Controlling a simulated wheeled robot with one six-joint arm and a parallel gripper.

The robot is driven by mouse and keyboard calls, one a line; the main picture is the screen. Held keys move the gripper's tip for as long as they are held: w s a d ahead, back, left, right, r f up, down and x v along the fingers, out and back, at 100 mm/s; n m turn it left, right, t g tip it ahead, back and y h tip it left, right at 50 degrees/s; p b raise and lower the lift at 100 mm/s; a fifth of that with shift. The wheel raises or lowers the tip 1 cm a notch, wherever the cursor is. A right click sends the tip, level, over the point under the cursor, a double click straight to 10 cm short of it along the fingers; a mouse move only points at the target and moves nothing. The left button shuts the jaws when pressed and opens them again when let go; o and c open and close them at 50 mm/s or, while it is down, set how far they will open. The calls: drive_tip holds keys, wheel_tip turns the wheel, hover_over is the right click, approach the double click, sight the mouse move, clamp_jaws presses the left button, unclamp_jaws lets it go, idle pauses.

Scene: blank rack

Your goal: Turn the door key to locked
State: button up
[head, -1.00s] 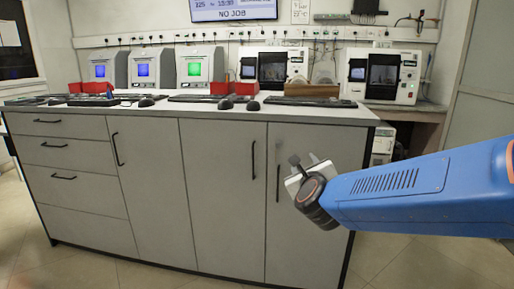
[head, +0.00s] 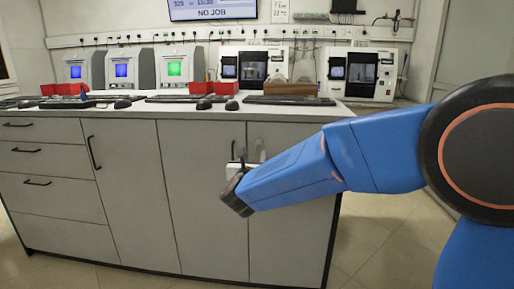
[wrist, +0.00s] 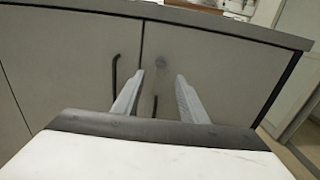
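My gripper (head: 248,150) is in front of the upper part of the right cabinet door (head: 292,205). In the wrist view my gripper (wrist: 160,76) is open, with its two pale fingers apart and nothing between them. Beyond the fingertips, a small round grey spot (wrist: 162,60) shows on the right door (wrist: 215,72), near its top edge. It may be the lock, but a key shape and its angle are too faint to tell. In the head view my gripper and arm cover this area. The fingertips look apart from the door.
Open floor (head: 375,235) lies right of the cabinet.

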drive_tip(key=w, duration=0.9)
drive_tip(key=shift+w+d, duration=0.2)
drive_tip(key=shift+w, duration=0.15)
clamp_jaws()
